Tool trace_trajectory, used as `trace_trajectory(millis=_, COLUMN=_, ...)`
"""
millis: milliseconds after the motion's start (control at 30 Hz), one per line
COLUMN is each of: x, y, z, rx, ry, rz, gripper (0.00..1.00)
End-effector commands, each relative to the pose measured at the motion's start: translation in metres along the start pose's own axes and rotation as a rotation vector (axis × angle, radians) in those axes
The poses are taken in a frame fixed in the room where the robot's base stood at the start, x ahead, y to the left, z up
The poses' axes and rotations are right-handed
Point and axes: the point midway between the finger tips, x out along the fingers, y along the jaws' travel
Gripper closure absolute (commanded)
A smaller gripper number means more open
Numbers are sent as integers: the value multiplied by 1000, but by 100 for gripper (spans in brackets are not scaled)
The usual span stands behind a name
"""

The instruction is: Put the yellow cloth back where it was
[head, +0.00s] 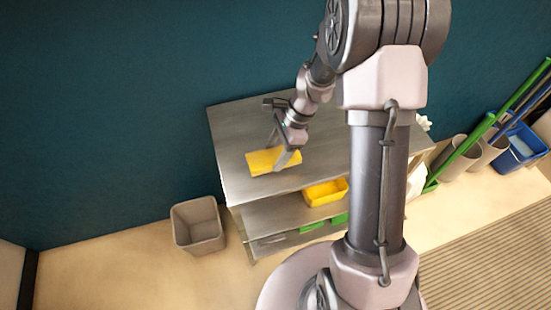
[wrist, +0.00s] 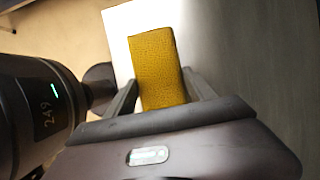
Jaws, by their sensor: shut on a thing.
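The yellow cloth (head: 262,163) is a flat, folded rectangle over the left part of the metal table's top (head: 235,135). My gripper (head: 283,155) is shut on the cloth, with a finger on either side of it. In the wrist view the cloth (wrist: 158,65) sticks out from between the two fingers of my gripper (wrist: 160,95). Whether the cloth rests on the tabletop or hangs just above it, I cannot tell. My arm hides the right part of the table.
A yellow bin (head: 325,193) and green items (head: 312,227) sit on the shelves below the tabletop. A grey-brown waste bin (head: 198,226) stands on the floor at left. A blue bucket (head: 520,150) and green poles (head: 500,110) are at right. The tabletop around the cloth is clear.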

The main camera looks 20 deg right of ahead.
Motion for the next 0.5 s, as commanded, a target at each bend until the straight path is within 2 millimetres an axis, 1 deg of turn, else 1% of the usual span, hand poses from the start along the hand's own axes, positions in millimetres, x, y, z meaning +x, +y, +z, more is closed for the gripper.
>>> trace_trajectory(millis=33, x=18, y=1, z=-7, rx=3, ry=-1, rz=3, gripper=75)
trace_trajectory(millis=100, x=26, y=1, z=-10, rx=3, ry=-1, rz=2, gripper=75)
trace_trajectory(millis=267, x=22, y=1, z=-9, rx=1, ry=-1, rz=1, gripper=75)
trace_trajectory(millis=400, x=25, y=1, z=-11, rx=1, ry=-1, rz=1, gripper=75)
trace_trajectory(millis=433, x=25, y=1, z=-11, rx=1, ry=-1, rz=1, gripper=35)
trace_trajectory(millis=500, x=24, y=1, z=-10, rx=1, ry=0, rz=1, gripper=21)
